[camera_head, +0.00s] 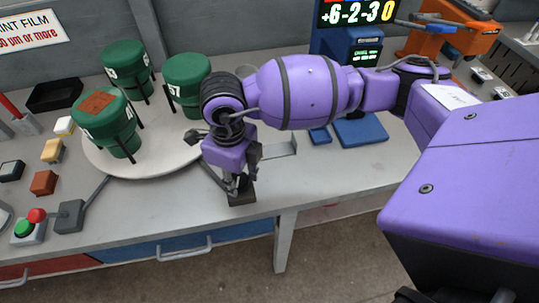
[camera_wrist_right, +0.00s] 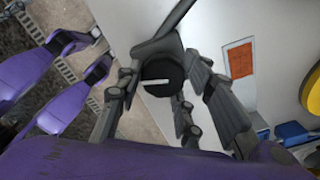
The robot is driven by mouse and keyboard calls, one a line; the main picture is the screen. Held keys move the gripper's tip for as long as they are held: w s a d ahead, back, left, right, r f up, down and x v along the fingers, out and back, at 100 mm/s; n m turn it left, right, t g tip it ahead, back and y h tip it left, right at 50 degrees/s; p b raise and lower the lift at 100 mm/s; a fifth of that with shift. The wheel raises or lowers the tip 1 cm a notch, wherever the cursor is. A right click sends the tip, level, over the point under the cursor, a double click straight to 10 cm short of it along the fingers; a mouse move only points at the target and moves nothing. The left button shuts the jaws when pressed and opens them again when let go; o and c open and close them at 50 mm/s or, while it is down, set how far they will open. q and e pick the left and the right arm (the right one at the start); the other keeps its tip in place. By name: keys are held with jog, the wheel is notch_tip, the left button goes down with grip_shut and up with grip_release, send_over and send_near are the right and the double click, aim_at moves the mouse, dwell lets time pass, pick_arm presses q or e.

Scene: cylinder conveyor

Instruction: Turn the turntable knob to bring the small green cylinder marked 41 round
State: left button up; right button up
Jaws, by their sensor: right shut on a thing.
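The pale round turntable (camera_head: 165,160) carries three green cylinders at the left of the bench. The front cylinder (camera_head: 118,140) has a brown-orange patch on top and a mark whose number I cannot fully read. The right-hand cylinder (camera_head: 187,72) seems marked 67 or 57. The back-left cylinder (camera_head: 124,58) has an unclear mark. My right gripper (camera_head: 238,180) points down over a dark knob block (camera_head: 242,197) near the bench's front edge. In the wrist view, the round black knob (camera_wrist_right: 163,78) with a white line sits between its fingers. My left gripper is not seen.
A red-and-green button box (camera_head: 29,228) and a dark grey box (camera_head: 69,216) are at the front left. Small coloured blocks lie left of the turntable. A blue scale (camera_head: 360,131) stands to the right. Bench surface right of my gripper is partly clear.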

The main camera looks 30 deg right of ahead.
aim_at(237, 183)
jog(key=shift+s+a+n, duration=0.2)
jog(key=shift+n, duration=0.8)
jog(key=shift+c, duration=0.2)
jog(key=shift+f+n, duration=0.1)
jog(key=shift+n, duration=0.2)
jog(key=o, duration=1.1)
jog(key=shift+s, duration=0.1)
jog(key=shift+c, duration=0.2)
jog(key=shift+w+d+r, duration=0.1)
jog(key=shift+w+r, duration=0.1)
jog(key=shift+r, duration=0.2)
notch_tip(237, 183, up, 11)
jog(key=shift+s+r, duration=0.15)
jog(key=shift+r, duration=0.05)
